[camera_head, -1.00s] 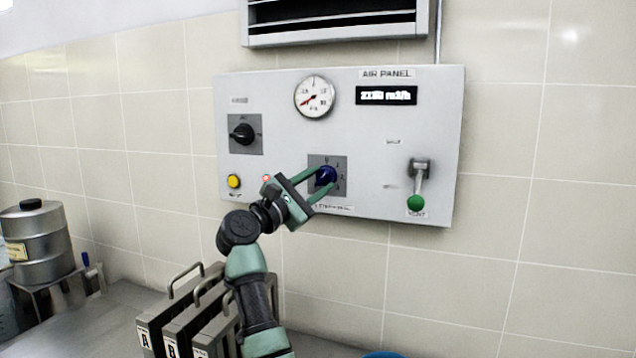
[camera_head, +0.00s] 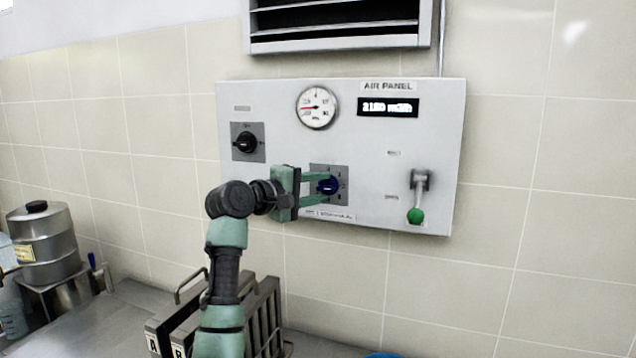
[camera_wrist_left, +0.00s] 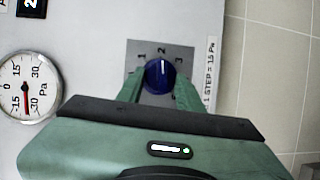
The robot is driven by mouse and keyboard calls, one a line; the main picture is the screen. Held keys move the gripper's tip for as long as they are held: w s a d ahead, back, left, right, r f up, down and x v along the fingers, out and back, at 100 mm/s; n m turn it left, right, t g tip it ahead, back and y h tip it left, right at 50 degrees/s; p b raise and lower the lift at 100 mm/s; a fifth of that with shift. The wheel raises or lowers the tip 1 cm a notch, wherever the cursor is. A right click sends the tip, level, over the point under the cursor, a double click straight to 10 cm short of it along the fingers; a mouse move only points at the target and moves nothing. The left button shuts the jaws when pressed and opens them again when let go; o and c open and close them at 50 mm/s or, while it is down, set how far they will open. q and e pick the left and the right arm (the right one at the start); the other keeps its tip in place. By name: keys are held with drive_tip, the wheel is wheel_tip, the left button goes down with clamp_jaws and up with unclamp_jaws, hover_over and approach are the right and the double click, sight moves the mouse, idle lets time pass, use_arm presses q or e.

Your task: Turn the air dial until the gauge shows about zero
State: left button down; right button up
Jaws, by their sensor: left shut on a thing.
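The blue air dial (camera_head: 327,186) sits on a grey square plate numbered around the knob, low on the air panel. My left gripper (camera_head: 322,186) is shut on the dial, one finger on either side; the left wrist view shows the dial (camera_wrist_left: 159,76) between the green fingers. The round white gauge (camera_head: 316,108) is above it, its red needle pointing left in the head view. In the left wrist view the gauge (camera_wrist_left: 27,87) appears turned, its needle on the negative side between -15 and -30. My right gripper is not in view.
The panel (camera_head: 270,95) also carries a black rotary switch (camera_head: 247,142), a digital display (camera_head: 388,107) and a green-tipped lever (camera_head: 416,214). Below stand lettered grey plates with handles (camera_head: 190,310). A steel pot (camera_head: 44,246) is at the left.

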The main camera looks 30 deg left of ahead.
use_arm(q)
drive_tip(key=shift+m+g+p, duration=0.3)
drive_tip(key=shift+m+p, duration=0.05)
drive_tip(key=shift+m, duration=0.15)
drive_tip(key=shift+d+f, duration=0.1)
drive_tip(key=c, duration=0.9)
unclamp_jaws()
drive_tip(key=shift+s, duration=0.1)
